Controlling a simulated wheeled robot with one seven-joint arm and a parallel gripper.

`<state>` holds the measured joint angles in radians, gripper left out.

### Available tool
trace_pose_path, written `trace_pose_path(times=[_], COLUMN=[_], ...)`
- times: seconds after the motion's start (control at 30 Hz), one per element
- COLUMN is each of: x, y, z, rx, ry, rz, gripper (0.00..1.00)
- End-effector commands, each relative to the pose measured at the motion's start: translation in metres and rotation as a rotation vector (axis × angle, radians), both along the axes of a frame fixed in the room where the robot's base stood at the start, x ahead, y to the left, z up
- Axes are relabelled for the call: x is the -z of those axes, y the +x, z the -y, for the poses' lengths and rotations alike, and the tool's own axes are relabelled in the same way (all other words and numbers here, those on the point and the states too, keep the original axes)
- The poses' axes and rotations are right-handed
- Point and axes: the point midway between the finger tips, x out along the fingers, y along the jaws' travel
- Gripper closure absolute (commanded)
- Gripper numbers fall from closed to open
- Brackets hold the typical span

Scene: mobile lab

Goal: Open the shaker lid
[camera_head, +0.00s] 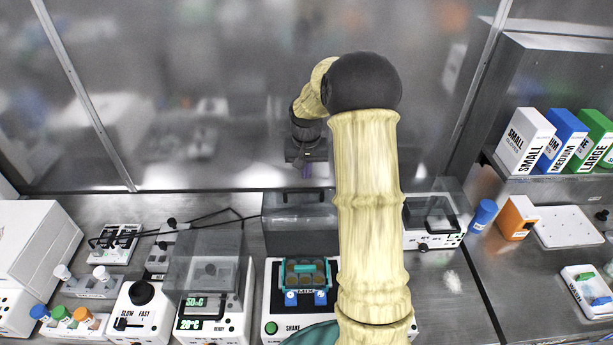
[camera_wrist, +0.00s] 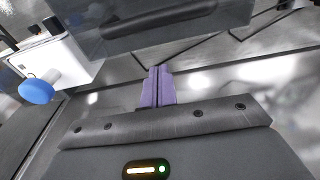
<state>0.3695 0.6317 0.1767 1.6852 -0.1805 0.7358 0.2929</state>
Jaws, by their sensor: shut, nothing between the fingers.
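The shaker (camera_head: 272,301) is a white box marked SHAKE, at the bottom middle of the head view. Its grey see-through lid (camera_head: 298,215) stands raised at the back, and the teal rack (camera_head: 306,268) on the shaker shows uncovered. My gripper (camera_head: 307,171) is above and behind the lid, apart from it in the head view, with purple fingers pointing down. In the wrist view the fingers (camera_wrist: 157,88) are shut together and empty. A grey panel with a dark bar (camera_wrist: 160,18), likely the lid, is beyond the fingertips. My arm hides the shaker's right side.
A heater unit with a clear cover (camera_head: 208,270) stands left of the shaker. A small covered device (camera_head: 432,238) and a blue-capped tube (camera_head: 482,216) are at right. Glove boxes (camera_head: 524,141) sit on the right shelf. A metal back wall (camera_head: 220,100) rises behind the bench.

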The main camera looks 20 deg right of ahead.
Motion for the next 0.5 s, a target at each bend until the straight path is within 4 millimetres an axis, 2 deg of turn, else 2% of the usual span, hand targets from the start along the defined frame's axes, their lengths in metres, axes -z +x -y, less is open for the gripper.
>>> trace_pose_path(times=[0.07, 0.3, 0.5], x=[0.011, 0.000, 0.000], y=[0.000, -0.025, -0.035], z=[0.000, -0.010, -0.014], rx=[-0.002, -0.001, 0.000], ry=[0.001, -0.001, -0.001], rz=[-0.005, -0.001, 0.000], gripper=[1.00, 1.00, 1.00])
